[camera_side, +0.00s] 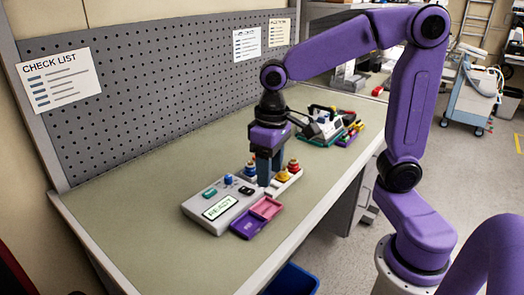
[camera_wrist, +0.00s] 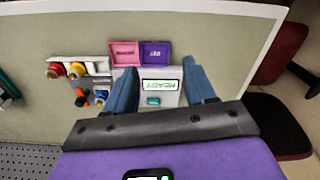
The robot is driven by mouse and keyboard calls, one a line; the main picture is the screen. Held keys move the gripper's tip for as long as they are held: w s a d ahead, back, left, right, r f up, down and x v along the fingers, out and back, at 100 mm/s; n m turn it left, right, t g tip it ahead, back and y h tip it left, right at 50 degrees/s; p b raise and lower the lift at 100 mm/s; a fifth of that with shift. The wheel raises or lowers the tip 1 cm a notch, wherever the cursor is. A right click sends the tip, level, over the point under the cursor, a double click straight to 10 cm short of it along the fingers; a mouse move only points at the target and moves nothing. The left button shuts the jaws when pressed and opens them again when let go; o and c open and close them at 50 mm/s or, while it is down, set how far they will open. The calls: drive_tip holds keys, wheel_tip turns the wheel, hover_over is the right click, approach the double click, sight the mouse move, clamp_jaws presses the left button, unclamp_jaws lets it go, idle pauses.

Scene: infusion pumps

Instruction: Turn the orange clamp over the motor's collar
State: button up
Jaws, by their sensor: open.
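The pump unit (camera_side: 203,212) is a light grey box on the bench with a lit READY display (camera_side: 217,208), which also shows in the wrist view (camera_wrist: 160,85). In the wrist view a small orange part (camera_wrist: 82,102), likely the clamp, sits with a black piece between the unit and the coloured knobs. I cannot make out the motor's collar or how the clamp lies on it. In the side view my gripper hides that spot. My gripper (camera_side: 267,181) points down over the unit, open and empty; its two blue fingers (camera_wrist: 160,70) straddle the display area in the wrist view.
Red (camera_wrist: 54,71), yellow (camera_wrist: 77,69) and blue (camera_wrist: 99,98) knobs stand beside the unit. A pink tray (camera_side: 267,207) and a purple tray (camera_side: 248,224) lie at its front. More equipment (camera_side: 322,125) stands farther back. The bench's left side is clear.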

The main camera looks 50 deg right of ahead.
drive_tip(key=w+d+r+m, duration=0.2)
drive_tip(key=w+d+m, duration=0.3)
drive_tip(key=w, duration=0.4)
drive_tip(key=w+d+m, duration=0.6)
drive_tip(key=d+m, duration=0.1)
drive_tip(key=d, duration=0.3)
drive_tip(key=w+d+m, duration=0.6)
drive_tip(key=d, duration=0.3)
wheel_tip(320, 180, down, 16)
drive_tip(key=shift+f, duration=0.25)
clamp_jaws()
